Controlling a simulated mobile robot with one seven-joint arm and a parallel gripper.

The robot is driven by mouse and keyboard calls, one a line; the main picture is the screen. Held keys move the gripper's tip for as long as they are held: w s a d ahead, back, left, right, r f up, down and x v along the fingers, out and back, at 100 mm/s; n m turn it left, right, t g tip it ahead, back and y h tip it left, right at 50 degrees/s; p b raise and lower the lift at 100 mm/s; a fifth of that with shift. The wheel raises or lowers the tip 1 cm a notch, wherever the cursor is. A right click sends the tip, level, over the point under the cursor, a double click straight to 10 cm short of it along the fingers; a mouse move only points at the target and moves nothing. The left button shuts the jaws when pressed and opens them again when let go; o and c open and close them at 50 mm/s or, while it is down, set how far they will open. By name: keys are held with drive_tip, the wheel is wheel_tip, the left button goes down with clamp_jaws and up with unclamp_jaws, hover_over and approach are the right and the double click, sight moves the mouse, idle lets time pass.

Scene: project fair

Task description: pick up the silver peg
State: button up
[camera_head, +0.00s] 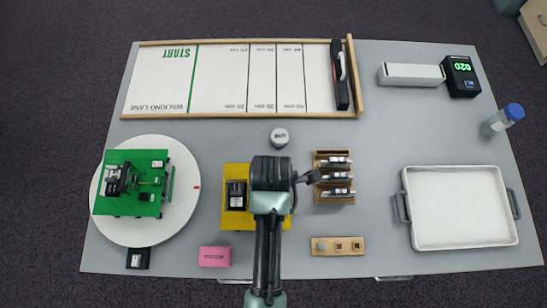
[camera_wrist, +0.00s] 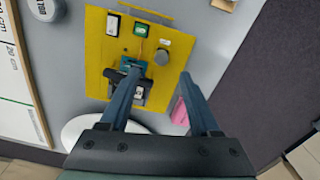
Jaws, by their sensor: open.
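A wooden block (camera_head: 338,246) lies near the front edge of the table, right of my arm. A small greyish round piece (camera_head: 321,246), which may be the silver peg, sits at its left end. Small dark spots show along the rest of the block. My gripper (camera_wrist: 158,77) is open and empty above the yellow board (camera_wrist: 100,60), left of the wooden block in the head view. Its fingers are hidden there behind the wrist. A grey round knob (camera_wrist: 162,57) shows on the board between the fingers. I cannot clearly make out the peg in the wrist view.
A wooden rack (camera_head: 334,197) with several modules stands just behind the block. A white tray (camera_head: 460,208) is at right. A pink block (camera_head: 214,256) lies front left. A round white turntable (camera_head: 185,215) is at left. Table between block and tray is clear.

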drive_tip(key=shift+s+d+f+p, duration=0.1)
drive_tip(key=shift+f+p, duration=0.05)
drive_tip(key=shift+f, duration=1.4)
drive_tip(key=shift+d+f+p, duration=0.1)
drive_tip(key=shift+f+p, duration=0.05)
drive_tip(key=shift+f, duration=1.35)
clamp_jaws()
